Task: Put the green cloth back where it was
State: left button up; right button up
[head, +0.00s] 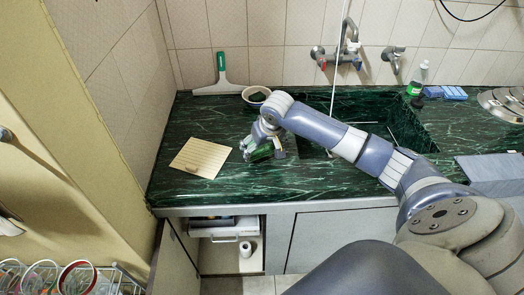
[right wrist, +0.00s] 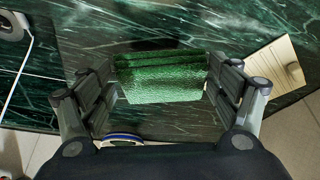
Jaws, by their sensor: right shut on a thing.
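The green cloth (head: 262,153) is a small, bright green, textured piece at my right gripper (head: 266,148), over the left part of the dark green marble counter. In the right wrist view the cloth (right wrist: 162,82) spans between the two fingers of my right gripper (right wrist: 162,85), which are shut on it. In the head view the gripper and arm hide part of the cloth. I cannot tell whether its underside touches the counter. My left gripper is not in view.
A tan board (head: 201,158) lies left of the gripper. A bowl (head: 256,95) and a squeegee (head: 220,80) are behind it. The sink (head: 375,120) is to the right, under the faucet (head: 345,50). A cabinet below the counter's front edge (head: 285,206) is open.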

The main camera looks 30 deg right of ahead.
aim_at(263, 149)
jog(key=shift+w+d, duration=0.4)
jog(key=shift+w, duration=0.1)
jog(key=shift+f+p, duration=0.45)
jog(key=shift+f, duration=1.35)
jog(key=o, duration=1.1)
jog(key=shift+f, duration=0.15)
jog(key=shift+c, duration=0.2)
jog(key=v, duration=1.2)
jog(key=shift+r+b, duration=0.25)
jog(key=shift+b, duration=0.1)
